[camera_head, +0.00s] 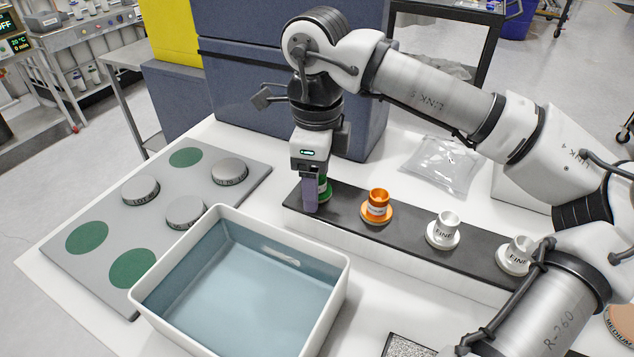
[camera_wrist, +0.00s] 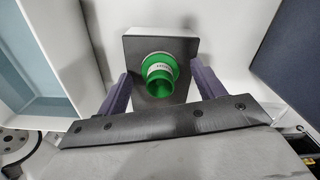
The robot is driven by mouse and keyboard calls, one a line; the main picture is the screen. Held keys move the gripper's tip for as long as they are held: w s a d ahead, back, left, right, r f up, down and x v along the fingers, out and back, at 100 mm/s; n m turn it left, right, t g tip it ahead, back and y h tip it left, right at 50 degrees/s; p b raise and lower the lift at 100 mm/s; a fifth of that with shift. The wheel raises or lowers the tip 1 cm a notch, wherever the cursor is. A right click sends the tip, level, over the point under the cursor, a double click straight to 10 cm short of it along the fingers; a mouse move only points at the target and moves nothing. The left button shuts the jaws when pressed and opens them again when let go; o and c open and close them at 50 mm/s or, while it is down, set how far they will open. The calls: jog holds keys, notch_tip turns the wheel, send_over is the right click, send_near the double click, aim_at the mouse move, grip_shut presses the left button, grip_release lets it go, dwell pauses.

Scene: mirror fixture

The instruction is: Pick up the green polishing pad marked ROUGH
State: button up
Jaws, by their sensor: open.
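The green polishing pad (camera_head: 323,189) stands at the left end of the black strip, mostly hidden behind my gripper (camera_head: 312,203) in the head view. In the wrist view the green pad (camera_wrist: 160,76) shows as a round base with a narrower hollow handle. A pale label band sits on it, too small to read. My gripper's two purple fingers (camera_wrist: 161,80) are open, one on each side of the pad. Gaps show between the fingers and the pad, so it is not gripped.
An orange pad (camera_head: 377,207) and two white pads marked FINE (camera_head: 443,231) (camera_head: 517,256) stand further right on the black strip (camera_head: 410,233). A blue-lined white bin (camera_head: 243,283) is in front. A grey plate (camera_head: 60,240) with green circles and grey discs lies left. A clear bag (camera_head: 440,165) lies behind.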

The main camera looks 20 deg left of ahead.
jog(key=shift+c, duration=0.5)
jog(key=c, duration=1)
jog(key=shift+r, duration=0.15)
